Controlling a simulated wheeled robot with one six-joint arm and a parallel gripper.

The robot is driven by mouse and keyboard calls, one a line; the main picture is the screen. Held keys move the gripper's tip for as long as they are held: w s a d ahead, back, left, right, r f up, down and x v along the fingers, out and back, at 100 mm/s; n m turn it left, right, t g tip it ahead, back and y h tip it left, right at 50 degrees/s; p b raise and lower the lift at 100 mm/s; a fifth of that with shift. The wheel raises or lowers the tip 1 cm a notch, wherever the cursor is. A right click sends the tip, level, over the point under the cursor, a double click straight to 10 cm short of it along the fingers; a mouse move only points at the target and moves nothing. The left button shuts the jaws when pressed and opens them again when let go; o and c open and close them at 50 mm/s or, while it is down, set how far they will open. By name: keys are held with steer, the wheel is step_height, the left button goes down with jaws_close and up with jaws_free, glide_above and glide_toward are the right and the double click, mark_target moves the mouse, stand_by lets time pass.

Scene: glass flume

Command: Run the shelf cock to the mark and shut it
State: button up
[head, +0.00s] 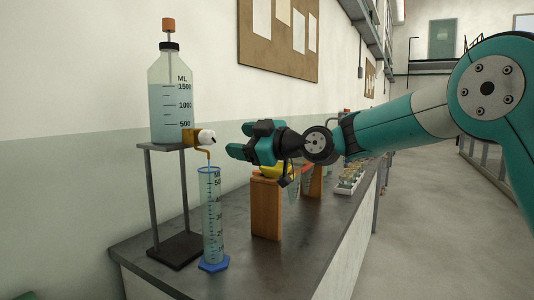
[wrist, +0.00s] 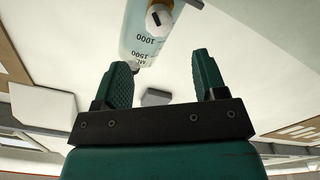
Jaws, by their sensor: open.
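A clear bottle (head: 168,105) of pale blue liquid, graduated in ML, stands on a raised stand (head: 165,147). Its brass cock (head: 190,136) with a white knob (head: 206,136) sticks out low on its right side. A thin blue stream (head: 208,158) drops from the spout into a measuring cylinder (head: 212,215) with a blue foot. The liquid level and the mark on it are too small to read. My gripper (head: 237,143) is open and empty, right of the knob and apart from it. The wrist view shows the bottle (wrist: 138,42) and the white knob (wrist: 159,17) beyond my open fingers (wrist: 164,70).
A wooden block (head: 266,208) stands on the dark bench (head: 190,280), right of the cylinder and below my gripper, with a yellow item (head: 264,171) behind it. Several small things in a white tray (head: 349,180) lie farther back. The wall is close behind the stand.

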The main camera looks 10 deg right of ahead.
steer(key=b+v, duration=0.1)
steer(key=v, duration=0.5)
steer(key=shift+s+d, duration=0.2)
stand_by(7.2)
